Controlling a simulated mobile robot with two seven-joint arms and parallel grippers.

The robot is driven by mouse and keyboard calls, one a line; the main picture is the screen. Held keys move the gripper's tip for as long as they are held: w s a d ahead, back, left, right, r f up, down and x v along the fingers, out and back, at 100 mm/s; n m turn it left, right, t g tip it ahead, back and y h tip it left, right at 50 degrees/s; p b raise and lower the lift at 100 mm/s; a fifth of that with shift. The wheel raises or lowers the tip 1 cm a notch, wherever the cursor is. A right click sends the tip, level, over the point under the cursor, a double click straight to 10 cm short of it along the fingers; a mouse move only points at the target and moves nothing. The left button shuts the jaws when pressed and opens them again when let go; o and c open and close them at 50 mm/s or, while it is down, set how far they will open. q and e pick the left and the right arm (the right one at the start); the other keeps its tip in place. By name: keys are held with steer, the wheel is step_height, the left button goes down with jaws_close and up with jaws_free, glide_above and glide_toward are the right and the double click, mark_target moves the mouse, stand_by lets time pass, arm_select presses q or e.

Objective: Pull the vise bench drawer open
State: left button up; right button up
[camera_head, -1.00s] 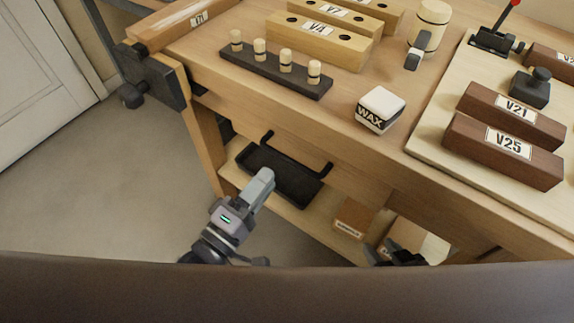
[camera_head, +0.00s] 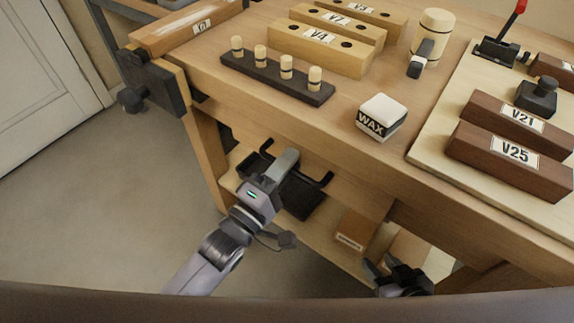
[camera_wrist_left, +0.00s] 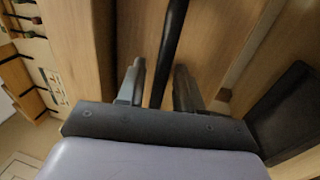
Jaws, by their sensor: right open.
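The vise bench drawer (camera_head: 312,153) has a wooden front under the benchtop and looks closed. Its black bar handle (camera_head: 325,181) stands out from the front. My left gripper (camera_head: 286,160) is at the handle, covering the bar's middle in the head view. In the left wrist view, the handle (camera_wrist_left: 173,45) runs between the two fingers (camera_wrist_left: 158,85), which are apart; I see no clear contact. My right gripper (camera_head: 378,270) is open and empty at the lower right, away from the drawer.
A black tray (camera_head: 305,205) and a small box (camera_head: 353,230) sit on the shelf below. The bench vise (camera_head: 150,85) is at the left corner. The wax block (camera_head: 382,116) and several wooden blocks stand on the benchtop. The floor at left is clear.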

arm_select(q)
jaws_close()
steer(key=shift+s, duration=0.1)
steer(key=r+p+v, duration=0.2)
steer(key=p+v, duration=0.2)
steer(key=v, duration=0.9)
steer(key=r+p+v, duration=0.3)
steer(key=p+v, duration=0.2)
steer(key=v, duration=0.8)
steer(key=shift+s+a, duration=0.3)
steer(key=shift+a, duration=0.05)
